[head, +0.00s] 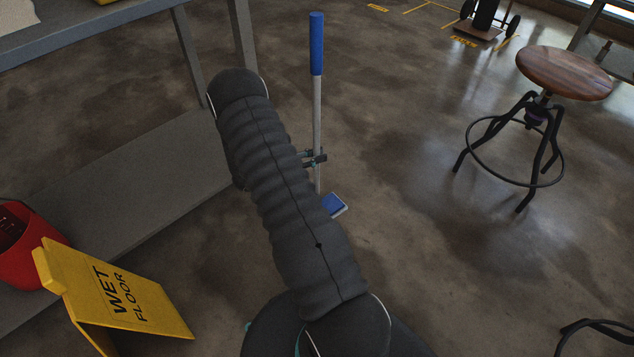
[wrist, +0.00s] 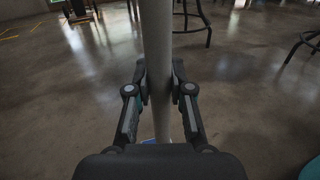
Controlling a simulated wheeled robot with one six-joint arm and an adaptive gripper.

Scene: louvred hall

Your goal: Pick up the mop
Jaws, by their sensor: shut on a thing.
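The mop (head: 317,110) stands upright in the middle of the head view, with a blue grip at the top, a pale grey pole and a blue and white head low down. Part of its head is hidden behind my arm. My gripper (head: 318,158) is at the lower part of the pole. In the wrist view the pole (wrist: 156,45) runs between both fingers, and my gripper (wrist: 160,85) is shut on it. I cannot tell whether the mop head touches the floor.
A yellow wet floor sign (head: 125,300) and a red bucket (head: 28,245) are at lower left. A grey bench with a low shelf (head: 120,185) stands on the left. A wooden stool (head: 563,73) is at right, a hand truck (head: 485,22) behind. Floor between mop and stool is clear.

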